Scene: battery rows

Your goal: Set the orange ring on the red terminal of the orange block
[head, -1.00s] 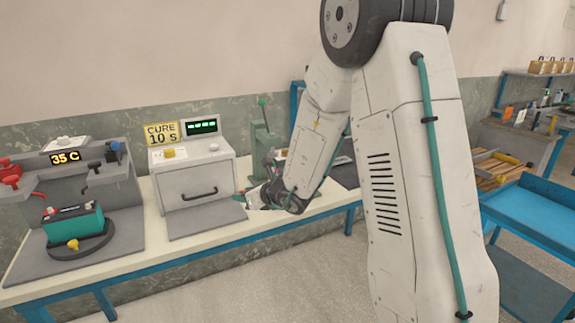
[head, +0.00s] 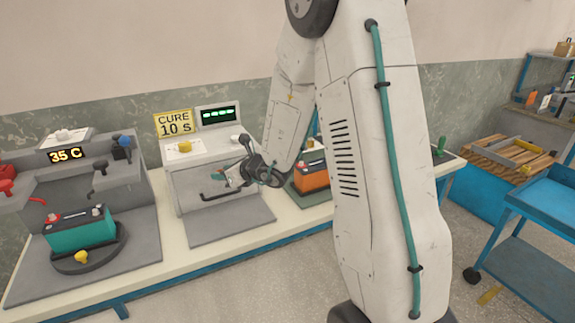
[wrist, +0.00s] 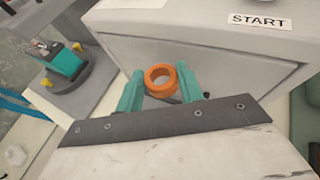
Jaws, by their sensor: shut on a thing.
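The orange ring (wrist: 160,80) shows in the wrist view between the teal fingertips of my gripper (wrist: 160,88), which is shut on it. In the head view my gripper (head: 234,178) is in front of the grey oven's door handle; the ring is too small to make out there. The orange block (head: 312,178) with a dark top stands on the bench to the right of the oven, partly hidden behind my arm. Its red terminal cannot be clearly made out. My gripper is to the left of the block and apart from it.
The oven (head: 200,160) carries a "CURE 10 S" sign (head: 174,123). A teal block (head: 80,232) sits on a round dark stand at the left, below a 35 C display (head: 70,155). A blue cart (head: 545,205) stands at the far right. Grey plate before the oven is clear.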

